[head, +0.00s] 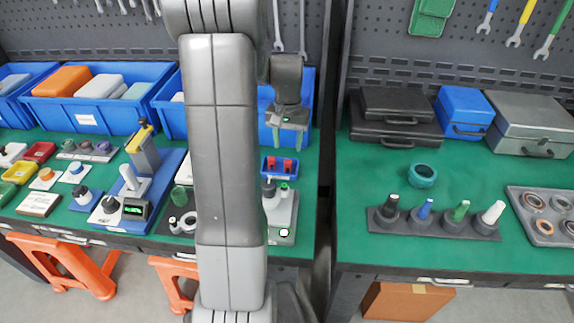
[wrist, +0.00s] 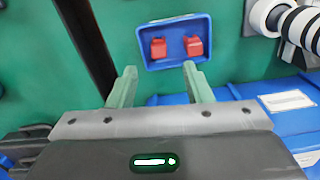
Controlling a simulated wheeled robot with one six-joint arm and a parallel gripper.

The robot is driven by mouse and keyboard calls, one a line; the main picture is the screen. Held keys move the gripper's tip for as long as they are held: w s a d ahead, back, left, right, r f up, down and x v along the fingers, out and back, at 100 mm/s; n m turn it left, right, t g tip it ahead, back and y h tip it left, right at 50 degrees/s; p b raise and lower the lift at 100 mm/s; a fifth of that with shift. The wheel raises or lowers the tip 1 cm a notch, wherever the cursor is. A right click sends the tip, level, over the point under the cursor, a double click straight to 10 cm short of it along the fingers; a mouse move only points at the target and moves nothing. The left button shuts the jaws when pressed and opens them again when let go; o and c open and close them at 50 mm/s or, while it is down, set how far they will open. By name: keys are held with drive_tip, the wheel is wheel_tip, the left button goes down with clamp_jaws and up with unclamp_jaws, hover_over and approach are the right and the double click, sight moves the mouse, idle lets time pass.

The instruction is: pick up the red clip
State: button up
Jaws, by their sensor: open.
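Two small red clips stand side by side in a small blue tray (wrist: 178,63) on the green bench. In the wrist view one clip (wrist: 158,47) is on the left and the other clip (wrist: 194,46) on the right. In the head view the tray (head: 265,174) also shows, with both clips (head: 271,164) (head: 287,165) in it. My gripper (wrist: 160,70) has two green fingers spread apart with nothing between them. In the head view my gripper (head: 288,141) hangs pointing down above and behind the tray, apart from the clips.
Blue bins (head: 110,110) line the back of the bench. A grey device (head: 283,222) with a green knob stands just in front of the tray. A gap (head: 326,190) separates this bench from the right one, which holds cases and a rack of coloured cones.

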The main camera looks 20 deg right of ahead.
sight(288, 161)
drive_tip(key=shift+s+f, duration=0.1)
drive_tip(key=shift+f, duration=3.25)
drive_tip(key=c, duration=1)
